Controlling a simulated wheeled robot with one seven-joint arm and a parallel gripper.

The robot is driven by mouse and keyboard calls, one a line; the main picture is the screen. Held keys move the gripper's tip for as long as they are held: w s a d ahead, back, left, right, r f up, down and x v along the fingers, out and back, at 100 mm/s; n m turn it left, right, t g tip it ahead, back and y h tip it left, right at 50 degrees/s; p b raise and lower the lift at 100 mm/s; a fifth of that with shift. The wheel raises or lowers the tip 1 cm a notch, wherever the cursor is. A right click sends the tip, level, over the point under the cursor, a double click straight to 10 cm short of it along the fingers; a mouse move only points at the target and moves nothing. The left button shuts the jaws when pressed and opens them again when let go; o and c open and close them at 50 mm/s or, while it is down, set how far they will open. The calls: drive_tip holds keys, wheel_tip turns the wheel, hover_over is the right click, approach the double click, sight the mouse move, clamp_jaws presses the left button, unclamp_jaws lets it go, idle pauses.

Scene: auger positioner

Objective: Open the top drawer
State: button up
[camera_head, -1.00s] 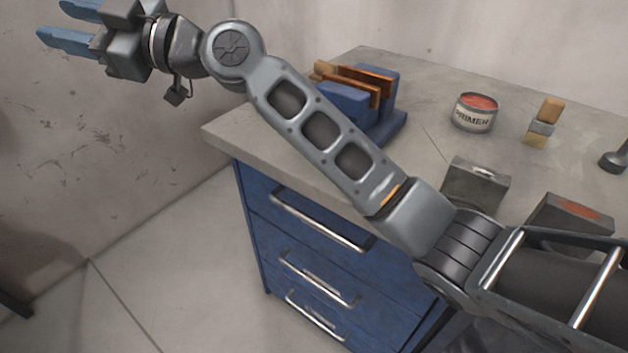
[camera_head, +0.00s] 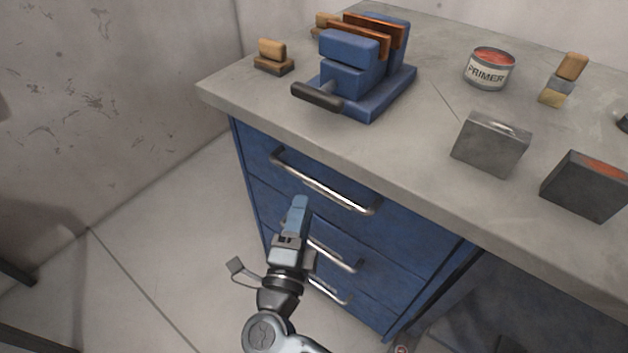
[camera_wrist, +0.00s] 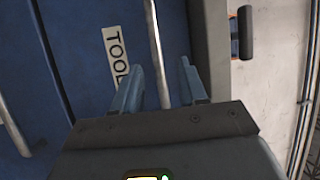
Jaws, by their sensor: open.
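The blue cabinet has a top drawer (camera_head: 258,150) with a long silver bar handle (camera_head: 325,184); the drawer looks closed. My gripper (camera_head: 298,203) is in front of the cabinet, just below and left of the middle of that handle. In the wrist view, my gripper (camera_wrist: 160,82) is open and empty. A silver bar handle (camera_wrist: 157,50) runs between the lines of its two blue fingers, ahead of the tips. A white label reading "TOOL" (camera_wrist: 115,55) is beside it on the blue front. I cannot tell the exact gap to the handle.
Two lower drawers have silver handles, the middle one (camera_head: 335,255) partly behind my gripper. The grey worktop (camera_head: 430,110) overhangs the drawers and holds a blue vise (camera_head: 350,75), a primer can (camera_head: 489,68) and metal blocks (camera_head: 490,143).

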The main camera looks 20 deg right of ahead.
sight(316, 182)
drive_tip(key=shift+h, duration=0.3)
drive_tip(key=x, duration=0.5)
drive_tip(key=d+x, duration=0.1)
drive_tip(key=x, duration=0.1)
drive_tip(key=shift+d+f, duration=0.1)
drive_tip(key=shift+f, duration=0.15)
drive_tip(key=shift+s, duration=0.1)
clamp_jaws()
